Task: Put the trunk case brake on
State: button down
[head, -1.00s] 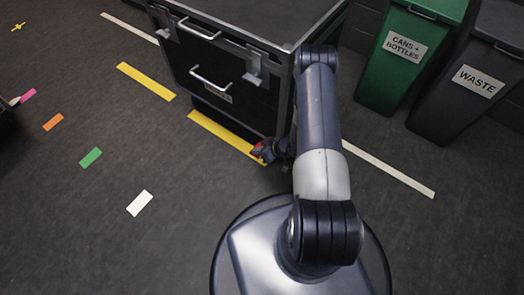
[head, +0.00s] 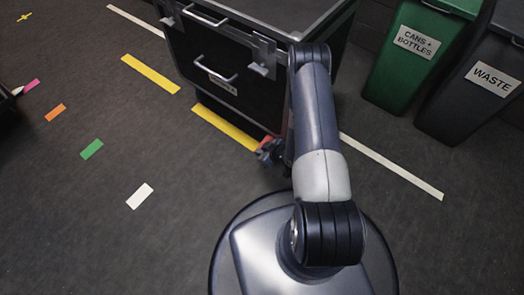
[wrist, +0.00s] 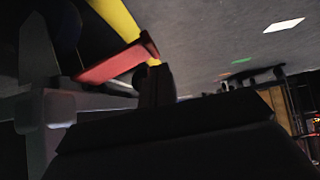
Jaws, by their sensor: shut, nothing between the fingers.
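The trunk case (head: 252,98) is black with silver edges and handles, standing at the top centre of the head view. A red brake pedal (head: 266,139) sticks out low at its near bottom corner. In the wrist view the red pedal (wrist: 112,63) slants across the upper left, over a yellow floor strip. My gripper (head: 269,154) is shut and empty, low beside the pedal on its near side. In the wrist view its dark fingertips (wrist: 156,84) are close to the pedal's end; I cannot tell whether they touch it. The caster is mostly hidden.
A green bin (head: 415,55) and a dark waste bin (head: 468,95) stand at the right. Yellow strips (head: 150,73) and a white line (head: 390,166) mark the floor. Small coloured marks, one white (head: 140,196), lie left.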

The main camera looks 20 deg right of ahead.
jog(key=shift+s+a+f+b, duration=0.1)
jog(key=shift+a+f+b, duration=0.05)
jog(key=shift+f+b, duration=0.65)
jog(key=shift+f, duration=0.2)
